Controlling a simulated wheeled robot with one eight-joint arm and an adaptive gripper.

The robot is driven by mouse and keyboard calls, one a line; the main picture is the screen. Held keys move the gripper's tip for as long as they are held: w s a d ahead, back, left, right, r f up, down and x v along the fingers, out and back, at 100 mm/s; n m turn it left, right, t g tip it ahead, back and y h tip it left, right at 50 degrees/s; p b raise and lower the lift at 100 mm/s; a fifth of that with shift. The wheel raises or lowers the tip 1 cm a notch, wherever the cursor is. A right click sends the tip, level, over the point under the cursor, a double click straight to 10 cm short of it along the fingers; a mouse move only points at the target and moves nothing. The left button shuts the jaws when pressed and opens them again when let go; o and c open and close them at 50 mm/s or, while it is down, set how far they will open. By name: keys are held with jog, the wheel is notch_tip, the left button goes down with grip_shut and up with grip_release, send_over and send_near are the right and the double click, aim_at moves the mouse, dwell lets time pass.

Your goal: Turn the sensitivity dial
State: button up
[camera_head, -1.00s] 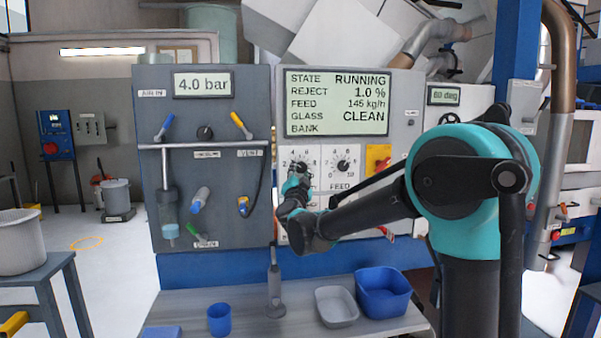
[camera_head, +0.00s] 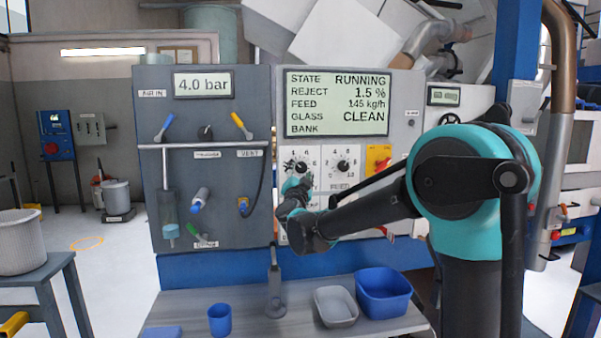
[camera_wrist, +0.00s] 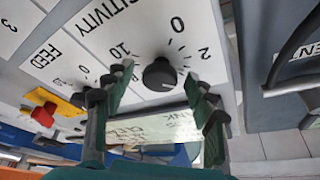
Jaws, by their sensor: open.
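The sensitivity dial is a black round knob (camera_wrist: 158,76) on a white scale plate lettered SENSITIVITY, seen in the wrist view. In the head view the dial (camera_head: 299,167) is partly hidden behind my gripper (camera_head: 294,187). In the wrist view my gripper (camera_wrist: 158,92) is open, with one green-and-dark finger on each side of the knob. Gaps show between the fingers and the knob, and I cannot see contact. The knob's exact pointer setting is hard to read. The display (camera_head: 337,103) above reads REJECT 1.5 %, RUNNING, GLASS CLEAN.
The feed dial (camera_head: 342,163) sits just right of the sensitivity dial. A red switch on a yellow plate (camera_head: 378,158) is farther right. The pneumatic panel (camera_head: 225,110) stands left. Below, a bench holds a blue bin (camera_head: 384,291), a grey tray (camera_head: 336,307) and a blue cup (camera_head: 220,320).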

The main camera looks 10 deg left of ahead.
jog(key=v, duration=1.2)
jog(key=shift+d, duration=0.1)
jog(key=s+d+f+n+g+y, duration=0.25)
jog(key=d+f+g, duration=0.2)
jog(key=f, duration=0.35)
jog(key=s+d+f+n+g+y, duration=0.1)
jog(key=s+d+f+n+g, duration=0.3)
jog(key=f, duration=0.5)
jog(key=s+d+f+n+g+y, duration=0.1)
jog(key=s+d+f+n+g, duration=0.1)
jog(key=s+d+f+n, duration=0.35)
jog(key=s+d+f+m+g+h, duration=0.3)
jog(key=s+d+f+g+h, duration=0.2)
jog(key=s+d+f, duration=0.9)
jog(key=shift+s+d+f+m+g, duration=0.25)
jog(key=shift+d+f+m+g, duration=0.15)
jog(key=shift+d+f+g, duration=0.4)
jog(key=shift+a+r, duration=0.15)
jog(key=shift+a, duration=0.05)
dwell(2.0)
